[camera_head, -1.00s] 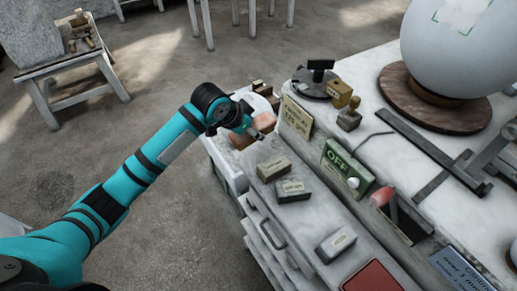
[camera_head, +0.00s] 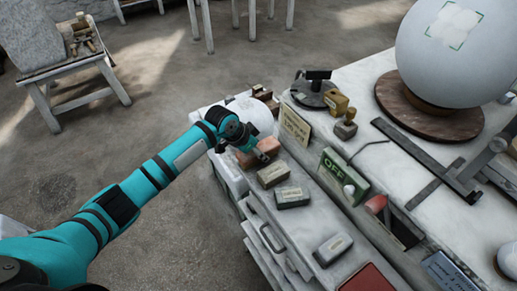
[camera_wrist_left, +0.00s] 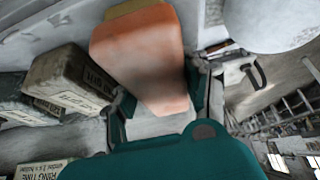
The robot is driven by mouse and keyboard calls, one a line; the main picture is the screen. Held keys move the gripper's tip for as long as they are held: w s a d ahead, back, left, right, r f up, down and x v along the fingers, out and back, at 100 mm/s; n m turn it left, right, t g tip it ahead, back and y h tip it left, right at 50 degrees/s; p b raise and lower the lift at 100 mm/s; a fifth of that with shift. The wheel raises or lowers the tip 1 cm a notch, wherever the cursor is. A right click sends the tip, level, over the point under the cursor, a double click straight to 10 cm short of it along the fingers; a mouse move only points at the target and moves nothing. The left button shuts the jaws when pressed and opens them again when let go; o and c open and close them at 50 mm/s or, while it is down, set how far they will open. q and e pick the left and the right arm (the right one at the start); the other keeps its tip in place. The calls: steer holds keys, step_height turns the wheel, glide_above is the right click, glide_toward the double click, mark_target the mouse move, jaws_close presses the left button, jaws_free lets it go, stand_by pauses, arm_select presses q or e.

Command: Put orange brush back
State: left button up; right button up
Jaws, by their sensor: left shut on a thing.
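The orange brush (camera_head: 268,146) is a small orange-pink block above the upper end of the grey drawer unit's top, beyond the small labelled boxes. In the left wrist view the brush (camera_wrist_left: 140,50) fills the upper middle, with a tan strip along its far edge. My left gripper (camera_head: 259,152) is shut on it, with a finger on either side of its near end. Whether the brush touches the surface below, I cannot tell. My right gripper is in neither view.
Two labelled boxes (camera_head: 272,174) (camera_head: 292,196) sit close to the brush. A green OFF sign (camera_head: 343,172) and a tan card (camera_head: 295,125) stand along the bench edge. A large white sphere (camera_head: 450,50) is at upper right.

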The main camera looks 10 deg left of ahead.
arm_select(q)
steer(key=shift+f, duration=0.1)
steer(key=o, duration=1.2)
steer(key=shift+o, duration=0.2)
steer(key=b+v, duration=0.2)
steer(key=v, duration=1)
